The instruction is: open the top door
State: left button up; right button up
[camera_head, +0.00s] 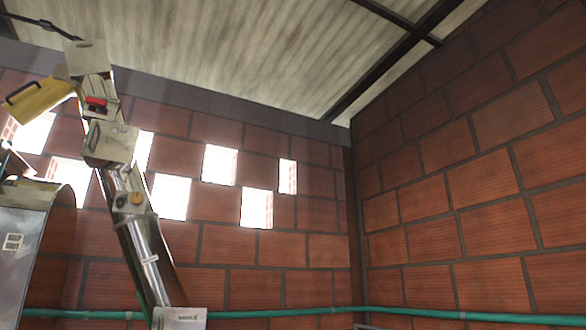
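A slanted silver metal column (148,255) rises on the left side of the view, with box-like sections along it. Near its top is a pale box (87,60) with a dark handle-like strip on its face. Left of it is a yellow tilted panel (42,100) with a black handle (20,92) at its outer end. I cannot tell which of these is the top door, or whether it is open. A red part (96,104) sits just below the top box, and an orange round part (137,199) sits lower down. I make out neither gripper.
A curved metal housing (22,240) stands at the lower left edge. Behind is a brick wall (235,250) with several bright openings, and a brick side wall (470,190) on the right. A green pipe (420,312) runs low along the walls. The middle is open.

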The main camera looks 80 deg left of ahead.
aim_at(104, 140)
jog(key=u, duration=3.7)
jog(key=i+u, duration=0.2)
jog(key=u, duration=0.2)
jog(key=i+l+u, duration=0.15)
jog(key=u, duration=0.25)
jog(key=i+l+u, duration=0.2)
jog(key=u, duration=0.2)
jog(key=i, duration=0.1)
